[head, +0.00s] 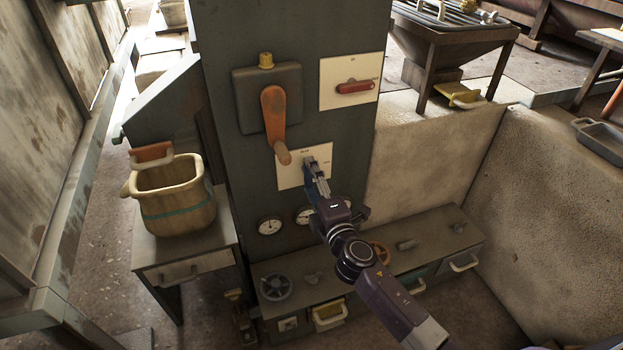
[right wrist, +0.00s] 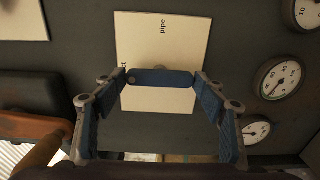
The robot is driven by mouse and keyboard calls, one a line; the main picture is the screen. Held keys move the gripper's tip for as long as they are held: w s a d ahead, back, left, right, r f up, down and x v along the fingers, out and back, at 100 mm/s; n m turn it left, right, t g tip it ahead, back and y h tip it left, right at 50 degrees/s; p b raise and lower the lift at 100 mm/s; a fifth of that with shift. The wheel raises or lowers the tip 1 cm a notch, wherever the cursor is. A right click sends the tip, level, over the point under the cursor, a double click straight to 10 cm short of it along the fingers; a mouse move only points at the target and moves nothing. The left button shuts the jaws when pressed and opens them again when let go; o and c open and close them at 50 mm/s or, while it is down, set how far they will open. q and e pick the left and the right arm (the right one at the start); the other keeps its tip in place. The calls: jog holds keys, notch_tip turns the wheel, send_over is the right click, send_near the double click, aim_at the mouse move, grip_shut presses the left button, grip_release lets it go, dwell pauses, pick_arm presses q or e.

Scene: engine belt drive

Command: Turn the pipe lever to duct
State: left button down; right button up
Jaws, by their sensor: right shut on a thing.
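The pipe lever is a blue bar (right wrist: 160,77) on a white plate (right wrist: 155,102) on the dark column. The plate also shows in the head view (head: 289,178), below the orange lever. In the right wrist view the word "pipe" stands above the bar, and a partly hidden word ending in "ct" is at the bar's left end. The bar lies in line with that word and points away from "pipe". My right gripper (right wrist: 162,84) is shut on the bar, one finger at each end. In the head view the gripper (head: 317,178) hides most of the lever. My left gripper is out of view.
An orange lever (head: 273,118) hangs just above the plate. A red lever (head: 354,87) sits on another white plate at upper right. Gauges (head: 269,226) are just below. A low bench with valve wheels (head: 276,287) stands under my right arm. A basket (head: 172,196) is at left.

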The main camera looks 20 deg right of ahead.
jog(key=o, duration=1.2)
jog(key=shift+c, duration=0.2)
jog(key=s, duration=1.2)
jog(key=shift+d, duration=0.2)
